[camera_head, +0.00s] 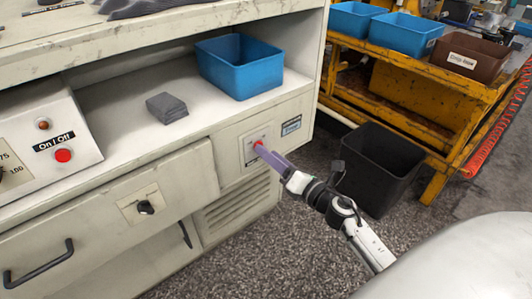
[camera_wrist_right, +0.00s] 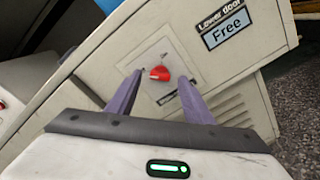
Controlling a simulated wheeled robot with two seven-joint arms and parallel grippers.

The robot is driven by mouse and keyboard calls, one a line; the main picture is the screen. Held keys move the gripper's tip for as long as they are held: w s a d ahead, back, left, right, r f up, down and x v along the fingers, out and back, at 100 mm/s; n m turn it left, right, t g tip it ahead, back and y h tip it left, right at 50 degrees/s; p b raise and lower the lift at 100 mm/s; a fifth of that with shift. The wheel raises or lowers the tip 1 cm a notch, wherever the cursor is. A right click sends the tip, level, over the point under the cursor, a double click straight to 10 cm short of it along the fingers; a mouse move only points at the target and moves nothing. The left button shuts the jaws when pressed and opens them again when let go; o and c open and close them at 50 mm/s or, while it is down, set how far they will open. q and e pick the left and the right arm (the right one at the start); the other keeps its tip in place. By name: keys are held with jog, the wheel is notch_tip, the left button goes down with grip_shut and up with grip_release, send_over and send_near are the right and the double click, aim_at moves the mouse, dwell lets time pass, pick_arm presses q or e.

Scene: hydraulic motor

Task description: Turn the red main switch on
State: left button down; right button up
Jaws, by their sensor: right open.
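The red main switch (camera_head: 258,145) sits on a small light plate on the front of the cream cabinet, at its right end. It also shows in the right wrist view (camera_wrist_right: 161,74) as a red knob on a square plate. My right gripper (camera_head: 262,150) is at the switch, and its purple fingers partly cover it in the head view. In the right wrist view the two fingers (camera_wrist_right: 154,88) are apart, with the knob between and just beyond their tips. I cannot tell whether they touch it. My left gripper is not in view.
A label reading "Lower door Free" (camera_wrist_right: 226,28) is beside the switch. A control box with a red On/Off button (camera_head: 63,155) stands at left on the shelf, near a blue bin (camera_head: 240,70). A black bin (camera_head: 375,170) and a yellow rack (camera_head: 440,115) stand at right.

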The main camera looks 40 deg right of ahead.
jog(key=shift+w+a, duration=0.15)
jog(key=shift+w, duration=1.1)
jog(key=c, duration=1)
jog(key=shift+c, duration=0.2)
